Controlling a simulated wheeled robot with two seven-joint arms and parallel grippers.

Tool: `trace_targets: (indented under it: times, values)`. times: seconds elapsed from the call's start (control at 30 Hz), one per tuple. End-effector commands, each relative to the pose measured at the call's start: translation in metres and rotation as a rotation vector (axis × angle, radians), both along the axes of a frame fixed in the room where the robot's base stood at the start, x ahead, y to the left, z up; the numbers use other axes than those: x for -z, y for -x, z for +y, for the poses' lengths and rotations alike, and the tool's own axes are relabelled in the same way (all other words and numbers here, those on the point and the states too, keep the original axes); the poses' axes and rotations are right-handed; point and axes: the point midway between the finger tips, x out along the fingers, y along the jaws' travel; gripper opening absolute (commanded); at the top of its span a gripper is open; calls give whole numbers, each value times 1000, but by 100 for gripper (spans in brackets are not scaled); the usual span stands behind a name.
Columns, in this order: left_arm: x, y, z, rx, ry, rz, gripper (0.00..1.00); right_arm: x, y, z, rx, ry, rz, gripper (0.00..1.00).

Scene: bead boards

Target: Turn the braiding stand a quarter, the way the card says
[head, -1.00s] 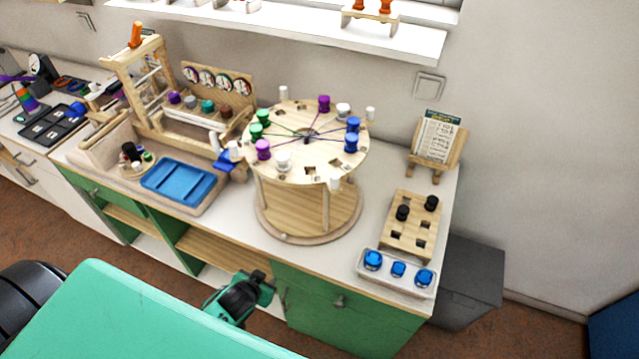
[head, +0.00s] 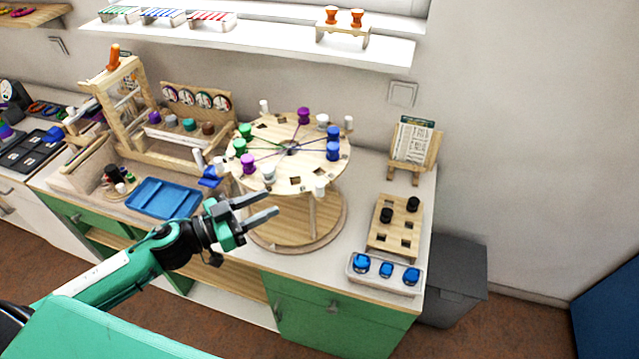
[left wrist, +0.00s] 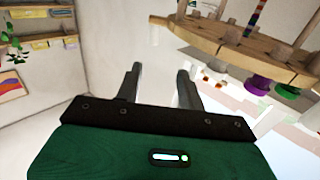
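The braiding stand (head: 318,172) is a round wooden disc on posts over a round base (head: 300,235). Purple, green, blue and white bobbins sit around the disc, with threads running to its centre hole, and white pegs stand near its rim. The card (head: 413,140) leans on a small wooden easel at the right; its print is too small to read. My left gripper (head: 262,207) is open and empty, in front of the stand's near left side. In the left wrist view its two fingers (left wrist: 160,85) are apart, with the disc's edge (left wrist: 225,45) to the right. My right gripper is not in view.
A wooden block (head: 384,240) with black bobbins and a white tray (head: 375,279) of blue bobbins lie right of the stand. A blue tray (head: 163,198) and a wooden frame (head: 130,105) are at left. A shelf (head: 250,42) hangs above.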

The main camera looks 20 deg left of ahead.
Motion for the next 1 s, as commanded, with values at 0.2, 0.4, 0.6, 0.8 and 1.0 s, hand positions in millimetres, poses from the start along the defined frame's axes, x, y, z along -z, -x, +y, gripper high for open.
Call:
trace_targets:
  times: [0.2,0.4,0.6,0.8,1.0]
  values:
    - [-2,3,-4,70,-4,13,39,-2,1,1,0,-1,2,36]
    - [-4,-9,-15,68,-3,11,39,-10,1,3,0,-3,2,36]
    - [-5,-27,-34,66,-2,10,39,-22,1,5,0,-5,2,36]
    - [-6,-47,-56,66,-1,10,39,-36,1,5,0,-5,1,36]
    - [-5,-70,-80,66,-3,10,39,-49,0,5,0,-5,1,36]
